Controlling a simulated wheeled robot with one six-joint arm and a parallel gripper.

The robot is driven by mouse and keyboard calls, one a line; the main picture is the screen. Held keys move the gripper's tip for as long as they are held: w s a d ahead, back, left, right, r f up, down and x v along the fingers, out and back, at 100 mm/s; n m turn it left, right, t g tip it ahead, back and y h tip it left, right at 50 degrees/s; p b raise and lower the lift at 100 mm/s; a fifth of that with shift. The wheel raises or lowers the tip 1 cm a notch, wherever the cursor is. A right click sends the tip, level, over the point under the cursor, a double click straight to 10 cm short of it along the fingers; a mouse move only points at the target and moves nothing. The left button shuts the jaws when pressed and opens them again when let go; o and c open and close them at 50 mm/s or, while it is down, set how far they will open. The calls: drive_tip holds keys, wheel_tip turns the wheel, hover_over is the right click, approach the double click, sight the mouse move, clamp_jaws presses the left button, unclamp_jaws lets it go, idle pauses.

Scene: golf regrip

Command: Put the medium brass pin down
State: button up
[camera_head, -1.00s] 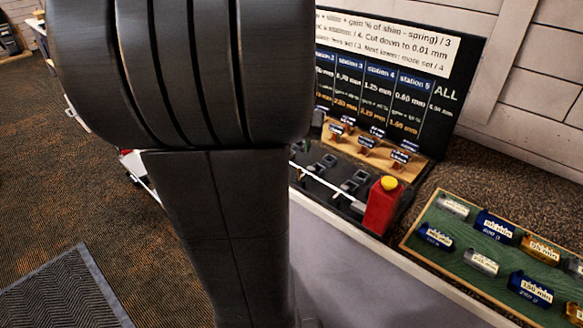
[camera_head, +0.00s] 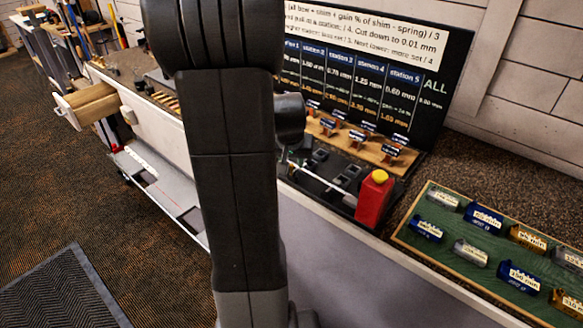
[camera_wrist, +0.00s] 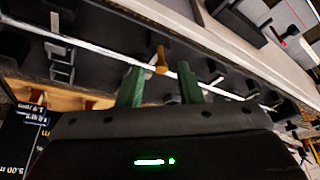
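In the wrist view my gripper (camera_wrist: 161,72) has two green fingers spread apart, with a clear gap between them. A small brass-coloured pin (camera_wrist: 161,57) shows just beyond the gap, narrower than it, beside a long pale rod (camera_wrist: 100,52). Neither finger appears to touch the pin. I cannot tell its size class, or whether it stands in a hole or on the dark fixture. In the head view my arm hides the gripper and the pin; the rod (camera_head: 318,180) shows right of the arm.
Dark clamps (camera_wrist: 62,62) line the rod. A red block with a yellow top (camera_head: 374,198) stands at the fixture's right end. A green tray (camera_head: 450,250) of labelled pieces lies further right. A wooden rack (camera_head: 350,140) and station board (camera_head: 360,85) stand behind. A wooden drawer (camera_head: 92,102) juts out left.

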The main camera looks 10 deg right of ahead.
sight(291, 165)
drive_tip(key=shift+x, duration=1.55)
drive_tip(key=shift+a, duration=0.1)
drive_tip(key=shift+c, duration=0.4)
clamp_jaws()
